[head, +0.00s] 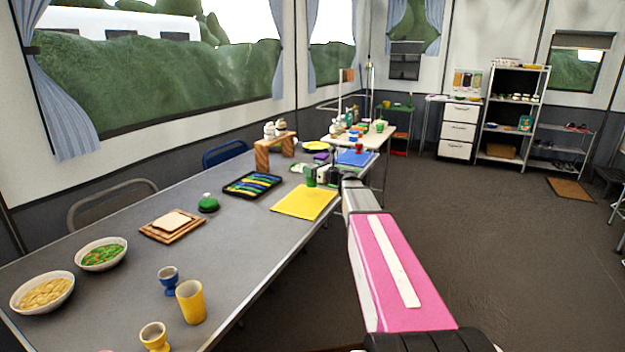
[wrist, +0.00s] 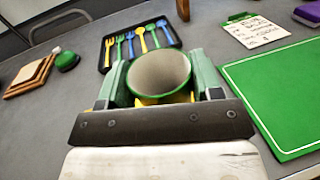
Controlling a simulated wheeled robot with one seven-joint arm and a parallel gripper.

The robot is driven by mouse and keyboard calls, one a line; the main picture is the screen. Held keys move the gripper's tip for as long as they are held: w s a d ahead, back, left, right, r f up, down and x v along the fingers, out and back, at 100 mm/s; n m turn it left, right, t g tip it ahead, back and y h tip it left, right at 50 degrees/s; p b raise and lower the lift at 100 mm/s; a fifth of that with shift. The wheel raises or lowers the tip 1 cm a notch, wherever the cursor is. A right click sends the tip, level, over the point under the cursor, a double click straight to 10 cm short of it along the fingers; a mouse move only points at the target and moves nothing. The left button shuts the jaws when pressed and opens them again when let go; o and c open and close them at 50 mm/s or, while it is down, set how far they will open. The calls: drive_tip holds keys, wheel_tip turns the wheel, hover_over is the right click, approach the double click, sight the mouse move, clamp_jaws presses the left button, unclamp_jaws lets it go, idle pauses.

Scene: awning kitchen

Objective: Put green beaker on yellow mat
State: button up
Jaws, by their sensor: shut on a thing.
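My gripper (head: 318,174) is shut on the green beaker (head: 310,178), which is upright between its fingers. In the wrist view the beaker (wrist: 160,75) shows its open grey inside and green rim between the two fingers (wrist: 160,88). The yellow mat (head: 303,203) lies flat on the grey table, just in front of and below the beaker in the head view. Small yellow patches show under the gripper in the wrist view. Whether the beaker touches the mat or hangs above it, I cannot tell.
A black cutlery tray (head: 252,185) lies left of the beaker, near a green bell-like object (head: 208,203). A green mat (wrist: 280,95) lies right in the wrist view. A wooden stand (head: 272,150) is behind. Cups and bowls stand at the near left.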

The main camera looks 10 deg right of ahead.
drive_tip(key=shift+f, duration=2)
drive_tip(key=o, duration=0.9)
drive_tip(key=shift+f, duration=0.1)
drive_tip(key=v, duration=1.1)
drive_tip(key=shift+s+d, duration=0.2)
drive_tip(key=shift+s, duration=0.05)
drive_tip(key=shift+s+d, duration=0.15)
